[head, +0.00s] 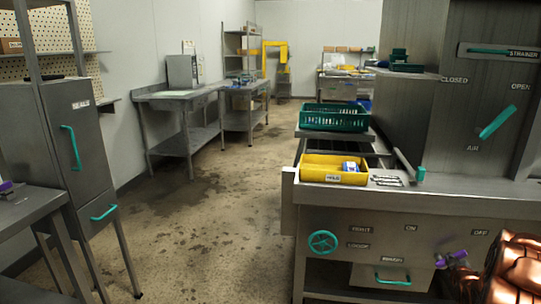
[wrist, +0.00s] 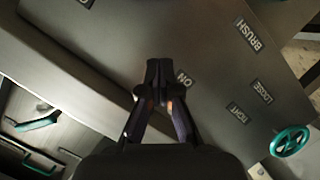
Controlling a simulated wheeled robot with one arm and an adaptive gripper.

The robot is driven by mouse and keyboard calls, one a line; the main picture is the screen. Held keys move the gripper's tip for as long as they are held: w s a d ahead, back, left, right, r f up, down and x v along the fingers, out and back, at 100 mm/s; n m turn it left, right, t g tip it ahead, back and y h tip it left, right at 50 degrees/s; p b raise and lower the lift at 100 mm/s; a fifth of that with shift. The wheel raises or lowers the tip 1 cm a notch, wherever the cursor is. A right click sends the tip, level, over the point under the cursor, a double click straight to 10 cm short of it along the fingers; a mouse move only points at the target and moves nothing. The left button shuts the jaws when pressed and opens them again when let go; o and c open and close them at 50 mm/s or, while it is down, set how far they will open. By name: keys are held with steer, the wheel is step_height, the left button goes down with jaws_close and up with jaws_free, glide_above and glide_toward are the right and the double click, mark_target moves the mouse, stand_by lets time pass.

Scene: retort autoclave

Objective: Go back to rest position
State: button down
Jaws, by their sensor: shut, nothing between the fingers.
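My gripper (head: 441,262) is at the lower right of the head view, in front of the grey cabinet's front panel (head: 340,217). It has dark fingers with purple parts. In the wrist view my gripper (wrist: 155,66) is shut and empty, its fingertips beside the ON label (wrist: 184,80). I cannot tell whether they touch the panel. The teal handwheel (head: 322,241) is on the panel to the left of my gripper. It also shows at the lower right of the wrist view (wrist: 290,141).
A teal drawer handle (head: 393,281) is below the panel labels. A yellow bin (head: 318,177) and a green crate (head: 334,126) stand on the bench. A teal lever (head: 497,122) is on the tall unit. The wet floor (head: 210,215) at the left-middle is open, with side tables beyond.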

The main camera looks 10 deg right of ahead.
steer(key=s+a+r+m+g+y, duration=0.1)
steer(key=s+a+r+g, duration=0.15)
steer(key=a, duration=0.75)
steer(key=s+a+r+g+y, duration=0.1)
steer(key=s+a+g+y, duration=0.15)
steer(key=a, duration=0.65)
steer(key=s+a+r+m+g+y, duration=0.1)
steer(key=s+a+r+g, duration=0.15)
steer(key=a, duration=0.75)
steer(key=s+a+r+g+y, duration=0.1)
steer(key=s+a+g, duration=0.2)
steer(key=s+a, duration=0.55)
steer(key=s+a+r+m+g+y, duration=0.15)
steer(key=s+a, duration=0.45)
steer(key=s, duration=0.6)
steer(key=s+a+r+n+g, duration=0.15)
steer(key=s+a+g, duration=0.25)
steer(key=s+a, duration=0.45)
step_height(320, 180, up, 26)
steer(key=s+d+m+t+p, duration=0.1)
steer(key=p, duration=2.3)
steer(key=shift+s, duration=0.35)
steer(key=shift+d, duration=0.2)
